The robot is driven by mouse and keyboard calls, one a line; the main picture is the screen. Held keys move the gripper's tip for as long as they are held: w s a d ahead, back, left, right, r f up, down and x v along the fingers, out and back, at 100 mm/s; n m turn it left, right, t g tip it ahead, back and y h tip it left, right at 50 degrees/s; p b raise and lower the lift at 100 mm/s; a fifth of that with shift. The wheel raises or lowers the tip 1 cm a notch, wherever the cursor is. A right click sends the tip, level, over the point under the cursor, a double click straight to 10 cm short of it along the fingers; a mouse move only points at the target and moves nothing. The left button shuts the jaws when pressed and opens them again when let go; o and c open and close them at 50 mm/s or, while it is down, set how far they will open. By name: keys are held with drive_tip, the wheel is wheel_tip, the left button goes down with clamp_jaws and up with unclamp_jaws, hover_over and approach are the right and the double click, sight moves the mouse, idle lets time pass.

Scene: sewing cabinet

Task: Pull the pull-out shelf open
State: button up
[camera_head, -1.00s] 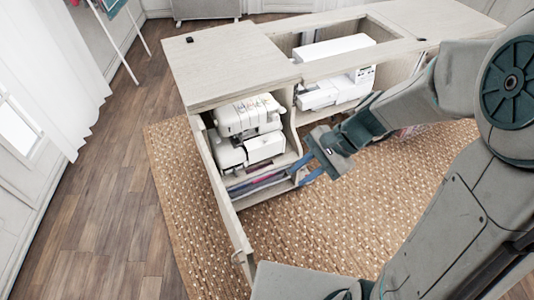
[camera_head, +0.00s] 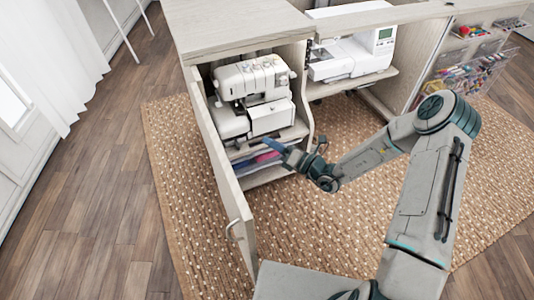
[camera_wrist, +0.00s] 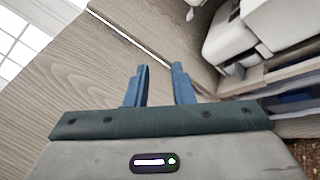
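A pale wood shelf (camera_head: 296,131) sits inside the cabinet's left compartment, with a white overlock machine (camera_head: 252,85) on it. Folded fabrics (camera_head: 246,163) lie in the space below. I cannot tell for sure that this is the pull-out shelf. My gripper (camera_head: 272,146) is at the compartment's front, near the shelf edge and fabrics; contact cannot be made out. In the wrist view my gripper (camera_wrist: 161,72) has its two blue fingers apart, with only a wood panel visible between them. The machine (camera_wrist: 240,35) and shelf edge (camera_wrist: 290,77) show at right there.
The cabinet's open door (camera_head: 222,175) with its handle (camera_head: 233,231) stands left of my gripper. A sewing machine (camera_head: 352,57) sits in the middle bay. An open right door (camera_head: 485,67) holds sewing supplies. The woven rug (camera_head: 330,225) in front is clear.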

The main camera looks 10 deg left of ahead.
sight(267, 146)
drive_tip(key=w+d+f+m+t+h+b, duration=0.1)
drive_tip(key=w+f+m+t+h+b, duration=0.2)
drive_tip(key=f+m, duration=0.55)
drive_tip(key=w+d+f+m+t+h+b, duration=0.15)
drive_tip(key=f+m+t+h+b, duration=0.3)
drive_tip(key=f, duration=0.75)
drive_tip(key=shift+m, duration=0.9)
drive_tip(key=shift+r+b+x, duration=0.15)
drive_tip(key=shift+b+x, duration=1)
drive_tip(key=shift+x, duration=2.35)
drive_tip(key=shift+r+b+x, duration=0.1)
drive_tip(key=shift+b+x, duration=1)
drive_tip(key=shift+x, duration=2.45)
clamp_jaws()
